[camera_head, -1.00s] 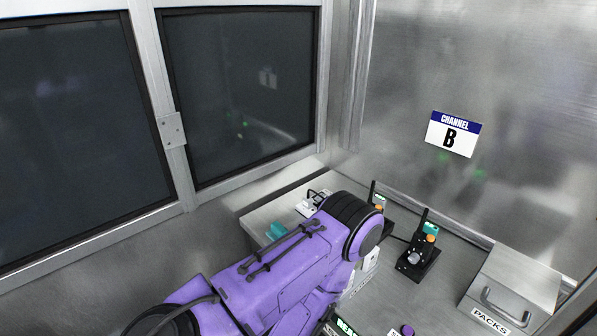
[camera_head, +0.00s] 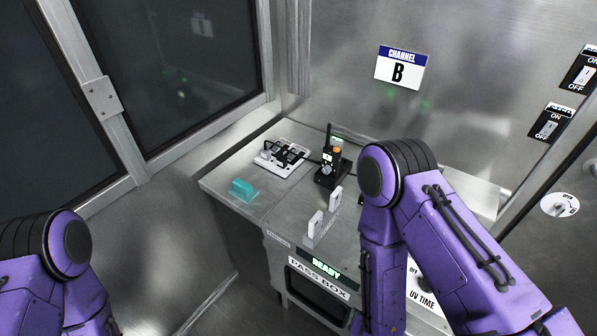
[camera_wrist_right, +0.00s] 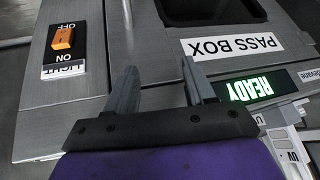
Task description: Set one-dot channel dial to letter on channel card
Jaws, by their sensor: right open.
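The channel card (camera_head: 401,68) on the back wall reads B. One black radio-like unit (camera_head: 331,163) with an antenna, an orange top part and a grey dial (camera_head: 327,170) stands on the bench under the wall. Its dots and the dial's letter are too small to read. A second such unit, seen earlier, is not visible; my right arm covers that area. My right gripper (camera_wrist_right: 160,72) is open and empty in the right wrist view, in front of the pass box front. My left gripper is out of view; only its arm shows at the left edge of the head view.
The pass box (camera_head: 318,280) shows READY. An orange light switch (camera_wrist_right: 63,38) is near my right gripper. Wall switches (camera_head: 547,124) are at right.

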